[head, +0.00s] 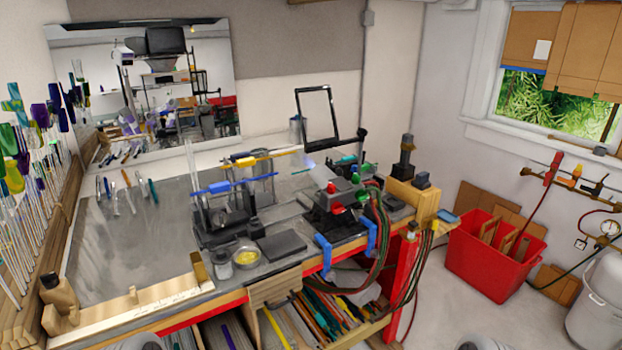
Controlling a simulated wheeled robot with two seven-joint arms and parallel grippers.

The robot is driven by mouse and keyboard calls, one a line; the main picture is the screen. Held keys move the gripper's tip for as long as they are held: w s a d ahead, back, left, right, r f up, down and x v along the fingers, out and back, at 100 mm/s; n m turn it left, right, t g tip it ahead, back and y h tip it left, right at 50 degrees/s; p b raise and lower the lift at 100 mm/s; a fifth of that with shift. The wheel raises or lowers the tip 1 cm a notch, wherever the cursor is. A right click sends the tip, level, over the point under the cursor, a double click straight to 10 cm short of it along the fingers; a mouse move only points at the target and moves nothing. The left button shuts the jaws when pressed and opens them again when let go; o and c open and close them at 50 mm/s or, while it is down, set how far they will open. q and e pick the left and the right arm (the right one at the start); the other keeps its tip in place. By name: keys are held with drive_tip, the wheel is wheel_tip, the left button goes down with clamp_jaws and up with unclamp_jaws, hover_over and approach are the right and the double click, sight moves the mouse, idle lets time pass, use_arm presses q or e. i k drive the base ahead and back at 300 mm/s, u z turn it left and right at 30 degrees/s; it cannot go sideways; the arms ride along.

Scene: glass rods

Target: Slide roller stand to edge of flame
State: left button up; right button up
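The roller stand (203,226) appears to be the dark metal frame on the workbench, left of the burner. A blue rod (218,187) and a yellow rod (248,161) lie across its uprights. The torch burner (343,200), with red and green knobs and hoses, stands to its right. A faint pale glow (309,163) at the burner's upper left may be the flame; its edge is not clear. The gap between stand and glow is hard to judge. Neither of my grippers is in view; only rounded grey parts show at the bottom edge.
A dish of yellow material (246,257) and a dark flat block (282,245) sit in front of the stand. Blue clamps (324,256) grip the bench's front edge. A black frame (317,113) stands behind. The metal bench top (130,235) at left is mostly clear.

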sight(235, 231)
drive_tip(key=u, duration=0.8)
drive_tip(key=i, duration=0.35)
drive_tip(key=u, duration=0.25)
